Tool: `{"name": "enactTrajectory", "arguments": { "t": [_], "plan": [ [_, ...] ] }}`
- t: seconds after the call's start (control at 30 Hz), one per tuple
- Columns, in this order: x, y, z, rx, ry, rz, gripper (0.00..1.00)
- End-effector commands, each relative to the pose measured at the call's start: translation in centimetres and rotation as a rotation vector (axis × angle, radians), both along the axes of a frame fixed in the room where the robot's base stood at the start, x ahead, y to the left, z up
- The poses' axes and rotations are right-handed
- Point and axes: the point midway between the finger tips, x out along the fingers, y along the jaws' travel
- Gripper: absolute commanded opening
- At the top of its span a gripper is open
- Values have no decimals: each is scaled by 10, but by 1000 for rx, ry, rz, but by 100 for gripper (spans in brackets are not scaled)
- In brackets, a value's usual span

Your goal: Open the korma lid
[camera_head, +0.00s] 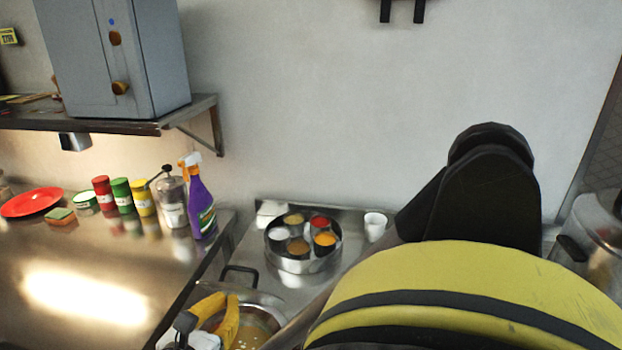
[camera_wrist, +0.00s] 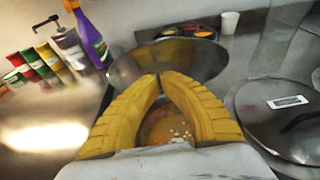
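My gripper (camera_wrist: 160,76) has two yellow ribbed fingers whose tips come together, with nothing clearly visible between them. In the head view my gripper (camera_head: 226,295) is at the bottom, over an open metal pot (camera_head: 276,310). The pot's orange-brown contents (camera_wrist: 168,126) with white bits show between and below the fingers. A round metal lid (camera_wrist: 258,112) with a white label and dark handle lies to the right of the fingers, apart from them. Its label is unreadable, so I cannot tell whether it is the korma lid. A round metal piece (camera_wrist: 205,60) shows just beyond the fingertips; its kind is unclear.
A round spice tin (camera_head: 296,266) and white cup (camera_head: 375,226) stand behind the pot. A purple spray bottle (camera_head: 200,208), a pump jar (camera_head: 172,203) and colored cans (camera_head: 121,195) stand at the left back. The steel counter (camera_head: 60,265) has free room at left.

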Motion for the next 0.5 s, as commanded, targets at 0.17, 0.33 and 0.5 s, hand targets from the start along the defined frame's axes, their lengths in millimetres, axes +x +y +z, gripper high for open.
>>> {"name": "enactTrajectory", "arguments": {
  "t": [0.17,0.33,0.5],
  "plan": [
    [0,0,0,0,1,0,0],
    [8,-1,11,3,60,-3,0],
    [24,-3,23,16,188,-5,0]
  ]
}}
